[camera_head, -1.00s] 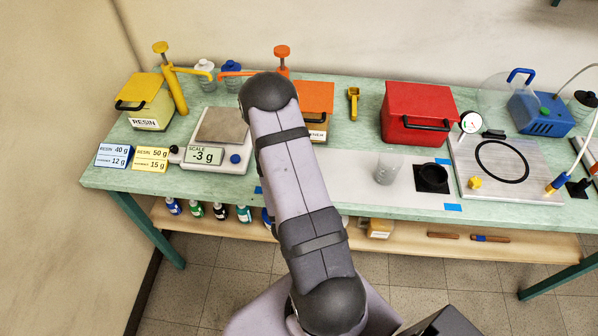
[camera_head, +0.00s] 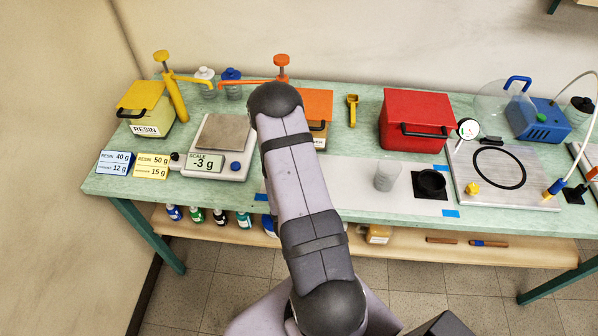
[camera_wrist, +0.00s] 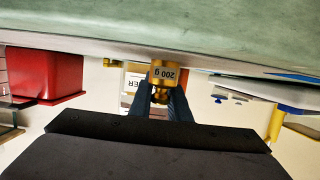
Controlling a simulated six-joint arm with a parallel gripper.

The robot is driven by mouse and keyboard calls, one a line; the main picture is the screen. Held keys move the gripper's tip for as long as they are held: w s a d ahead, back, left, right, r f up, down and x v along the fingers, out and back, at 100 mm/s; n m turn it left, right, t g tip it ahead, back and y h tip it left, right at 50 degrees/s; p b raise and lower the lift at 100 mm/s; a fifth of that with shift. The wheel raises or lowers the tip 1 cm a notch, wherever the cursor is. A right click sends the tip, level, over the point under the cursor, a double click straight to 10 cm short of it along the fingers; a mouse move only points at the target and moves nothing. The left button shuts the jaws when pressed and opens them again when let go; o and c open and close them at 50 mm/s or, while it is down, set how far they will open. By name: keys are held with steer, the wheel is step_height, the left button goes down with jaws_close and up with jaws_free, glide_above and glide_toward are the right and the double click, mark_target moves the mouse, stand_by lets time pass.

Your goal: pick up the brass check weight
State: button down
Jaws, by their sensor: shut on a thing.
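The brass check weight (camera_wrist: 162,73) shows in the wrist view, with a label reading 200 g that appears upside down. My gripper (camera_wrist: 160,98) is shut on it, its two dark fingers on either side. The green bench surface fills the top of the wrist view beyond the weight. Whether the weight touches the bench is not clear. In the head view my arm hides both the gripper and the weight.
The scale (camera_head: 220,148) reads -3 g and its plate looks empty. An orange box (camera_head: 318,108) is partly behind my arm. A red box (camera_head: 418,118), a clear cup (camera_head: 387,175) and a yellow resin box (camera_head: 147,108) stand on the bench.

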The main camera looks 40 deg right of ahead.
steer(key=shift+r, duration=0.2)
steer(key=shift+w+r, duration=0.1)
steer(key=shift+r, duration=0.75)
step_height(320, 180, up, 16)
steer(key=p, duration=0.9)
steer(key=shift+f, duration=0.1)
